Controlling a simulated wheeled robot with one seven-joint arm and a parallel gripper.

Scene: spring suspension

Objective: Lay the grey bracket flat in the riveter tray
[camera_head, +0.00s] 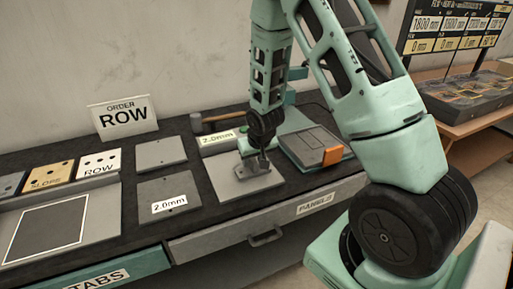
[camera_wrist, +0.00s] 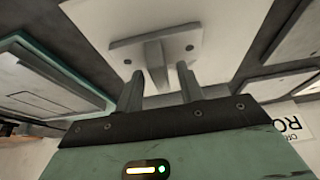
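The grey bracket (camera_head: 258,178) lies on a light grey panel (camera_head: 233,188) on the bench. In the wrist view it shows as a flat plate (camera_wrist: 188,38) with holes and an upright rib. My gripper (camera_head: 260,160) points down at the bracket. In the wrist view its fingers (camera_wrist: 159,72) stand on either side of the rib, with a gap showing on each side. A teal unit with a grey top and an orange block (camera_head: 313,146) stands right of the bracket. I cannot tell for sure whether it is the riveter tray.
A hammer (camera_head: 213,119) lies behind the panels. Grey plates (camera_head: 162,152), one tagged 2.0mm (camera_head: 170,204), lie to the left, with a ROW sign (camera_head: 122,117) behind. A PANELS drawer (camera_head: 265,231) is below. A dark tray (camera_head: 470,92) stands at the far right.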

